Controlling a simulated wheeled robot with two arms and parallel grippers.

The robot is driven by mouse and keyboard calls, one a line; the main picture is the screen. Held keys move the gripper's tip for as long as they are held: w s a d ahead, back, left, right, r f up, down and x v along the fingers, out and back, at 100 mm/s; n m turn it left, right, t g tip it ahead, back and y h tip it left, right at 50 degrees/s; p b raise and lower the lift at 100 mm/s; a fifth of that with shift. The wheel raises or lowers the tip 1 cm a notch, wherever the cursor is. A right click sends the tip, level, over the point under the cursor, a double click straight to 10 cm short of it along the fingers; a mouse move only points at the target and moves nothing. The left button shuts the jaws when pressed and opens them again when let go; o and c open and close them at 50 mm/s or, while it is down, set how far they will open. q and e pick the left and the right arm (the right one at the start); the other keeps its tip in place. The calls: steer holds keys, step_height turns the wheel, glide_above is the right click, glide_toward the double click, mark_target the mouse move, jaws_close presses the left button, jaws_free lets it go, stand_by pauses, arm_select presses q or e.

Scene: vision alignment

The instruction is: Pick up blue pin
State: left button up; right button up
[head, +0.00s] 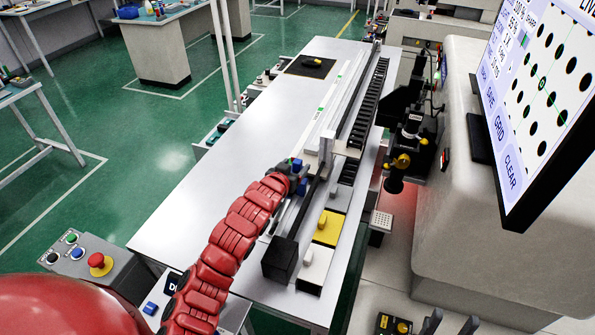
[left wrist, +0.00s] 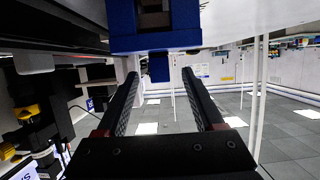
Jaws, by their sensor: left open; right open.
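My left gripper (head: 294,172) is at the end of the red arm, beside the rail fixture on the white table. In the left wrist view its two dark fingers (left wrist: 160,85) are open and apart. A blue part, apparently the blue pin (head: 297,163), shows at the gripper's tip in the head view. In the left wrist view a blue block (left wrist: 155,41) with a small blue stub (left wrist: 159,67) below it lies beyond the fingers, with no finger seen closed on it. My right gripper (head: 450,324) shows partly at the bottom edge, fingers apart, with nothing seen between them.
A long rail with a dark slotted track (head: 367,105) runs along the table. Yellow (head: 328,229) and white (head: 314,267) blocks and a black block (head: 280,260) stand near the arm. A camera stand (head: 403,140) and monitor (head: 535,90) are right. The table's left side (head: 205,200) is clear.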

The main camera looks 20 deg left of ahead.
arm_select(q)
steer(key=shift+b+x, duration=0.5)
steer(key=shift+x, duration=0.95)
steer(key=shift+s+r, duration=0.1)
steer(key=shift+c, duration=0.2)
jaws_close()
